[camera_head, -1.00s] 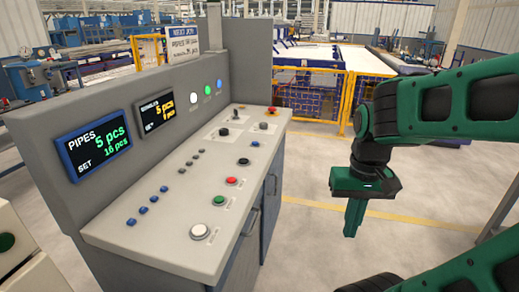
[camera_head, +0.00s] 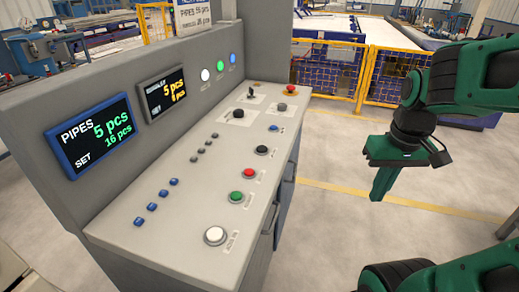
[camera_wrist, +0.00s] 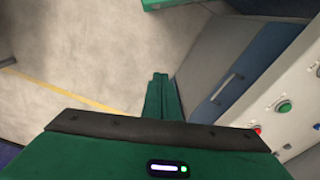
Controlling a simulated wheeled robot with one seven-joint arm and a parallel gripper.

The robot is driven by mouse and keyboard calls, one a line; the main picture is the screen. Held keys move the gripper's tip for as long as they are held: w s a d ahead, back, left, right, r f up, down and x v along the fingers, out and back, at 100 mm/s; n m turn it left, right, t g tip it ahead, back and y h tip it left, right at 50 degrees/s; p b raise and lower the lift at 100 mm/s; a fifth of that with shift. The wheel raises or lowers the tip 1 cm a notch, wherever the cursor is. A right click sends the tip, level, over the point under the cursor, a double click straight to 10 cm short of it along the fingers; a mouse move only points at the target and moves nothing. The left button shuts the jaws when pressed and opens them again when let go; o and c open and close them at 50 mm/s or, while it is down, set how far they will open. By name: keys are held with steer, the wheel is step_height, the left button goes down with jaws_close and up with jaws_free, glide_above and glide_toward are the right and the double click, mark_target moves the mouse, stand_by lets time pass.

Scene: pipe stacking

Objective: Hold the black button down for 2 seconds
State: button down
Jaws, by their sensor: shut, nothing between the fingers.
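The black button (camera_head: 262,150) is on the console's sloped top in the head view, in a row with a red button (camera_head: 248,174), a green button (camera_head: 236,197) and a large white button (camera_head: 215,235). A larger black round control (camera_head: 238,114) stands farther back. My green gripper (camera_head: 379,194) hangs to the right of the console over the floor, shut and empty, pointing down, well apart from the black button. In the wrist view, its closed fingers (camera_wrist: 160,80) point toward the floor beside the console, and the black button cannot be made out.
The grey console (camera_head: 165,235) carries small blue buttons (camera_head: 151,207) and two displays (camera_head: 94,132) reading PIPES 5 pcs and 5 pcs. A red button (camera_head: 291,89) is at its far end. A yellow-framed fence (camera_head: 330,66) stands behind. The floor right of the console is clear.

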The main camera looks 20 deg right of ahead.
steer(key=w+a+r+n+t, duration=0.15)
steer(key=w+n, duration=0.35)
steer(key=w, duration=0.5)
step_height(320, 180, up, 5)
steer(key=n+t+y, duration=0.5)
steer(key=n+y, duration=0.1)
steer(key=n, duration=0.9)
glide_above(265, 149)
steer(key=shift+f+m, duration=0.15)
steer(key=shift+m, duration=0.15)
steer(key=shift+f, duration=4.35)
steer(key=shift+s+f+h, duration=0.1)
steer(key=shift+f+h, duration=0.2)
steer(key=shift+f, duration=0.4)
